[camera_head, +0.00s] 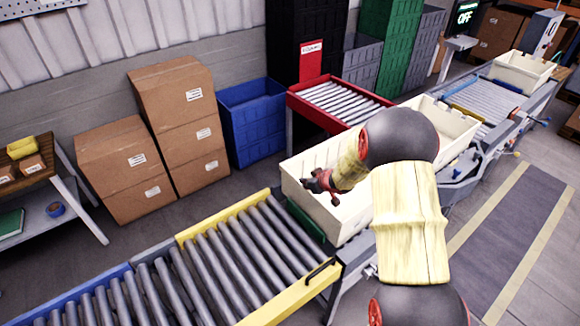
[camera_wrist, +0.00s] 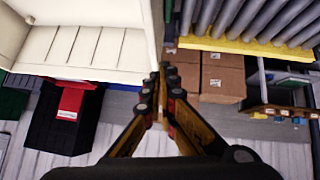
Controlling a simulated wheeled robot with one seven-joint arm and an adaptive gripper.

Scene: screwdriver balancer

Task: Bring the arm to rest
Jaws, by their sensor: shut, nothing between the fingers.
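My gripper (camera_head: 322,186) is at the end of my bent arm, over the near-left part of a cream tote (camera_head: 352,215) on the conveyor line. In the wrist view my gripper (camera_wrist: 165,72) is shut, with its fingers together and nothing between them. The tote's pale wall (camera_wrist: 95,45) fills the upper left of that view. My arm hides part of the tote in the head view. I cannot tell whether the fingers touch the tote's rim.
A yellow-framed roller conveyor (camera_head: 240,262) lies left of the tote. A red-framed roller table (camera_head: 335,98), a blue crate (camera_head: 252,118) and cardboard boxes (camera_head: 180,125) stand behind. Further cream totes (camera_head: 522,70) are at the right. Floor at the right (camera_head: 515,240) is clear.

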